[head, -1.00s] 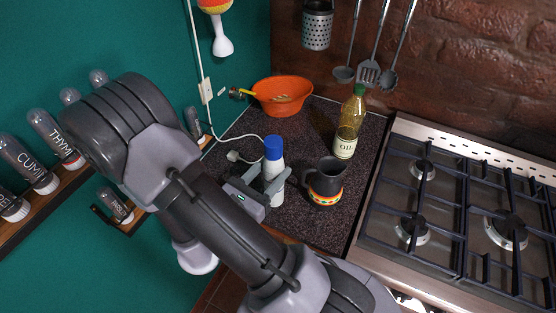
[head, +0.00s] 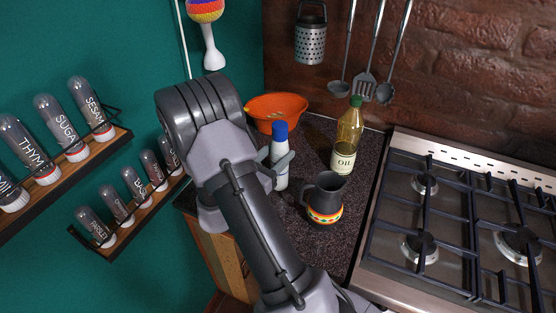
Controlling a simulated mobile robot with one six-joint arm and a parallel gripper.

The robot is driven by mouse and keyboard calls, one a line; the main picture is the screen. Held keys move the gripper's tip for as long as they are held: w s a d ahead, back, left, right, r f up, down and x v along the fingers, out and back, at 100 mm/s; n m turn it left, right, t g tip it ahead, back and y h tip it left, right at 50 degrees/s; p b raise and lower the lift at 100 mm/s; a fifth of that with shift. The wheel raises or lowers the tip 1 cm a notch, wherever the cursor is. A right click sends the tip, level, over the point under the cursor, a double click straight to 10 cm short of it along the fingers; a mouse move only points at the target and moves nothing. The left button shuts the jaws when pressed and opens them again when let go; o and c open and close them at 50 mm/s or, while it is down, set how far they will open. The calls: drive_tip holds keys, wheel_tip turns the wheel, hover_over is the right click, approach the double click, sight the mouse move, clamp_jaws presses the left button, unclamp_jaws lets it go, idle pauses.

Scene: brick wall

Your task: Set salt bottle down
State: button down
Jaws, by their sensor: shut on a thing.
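The salt bottle (head: 281,175) is white with a blue cap and stands upright over the dark speckled counter (head: 323,247) in the head view. My gripper (head: 283,162) is shut on it around its upper body. My arm hides part of the gripper and the counter to the left of the bottle. I cannot tell whether the bottle's base touches the counter.
A dark jug (head: 324,200) stands just right of the bottle. An oil bottle (head: 346,140) is behind the jug, and an orange bowl (head: 292,103) is at the back. A gas stove (head: 455,215) borders the counter on the right. Spice racks (head: 125,139) hang on the left wall.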

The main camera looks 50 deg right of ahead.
drive_tip(key=shift+f, duration=0.65)
drive_tip(key=shift+r, duration=0.2)
drive_tip(key=shift+f, duration=0.15)
drive_tip(key=c, duration=0.7)
unclamp_jaws()
drive_tip(key=shift+o, duration=0.2)
drive_tip(key=shift+a, duration=0.25)
drive_tip(key=s+a+p, duration=0.1)
drive_tip(key=a+p, duration=0.1)
drive_tip(key=a, duration=0.9)
drive_tip(key=shift+a, duration=0.3)
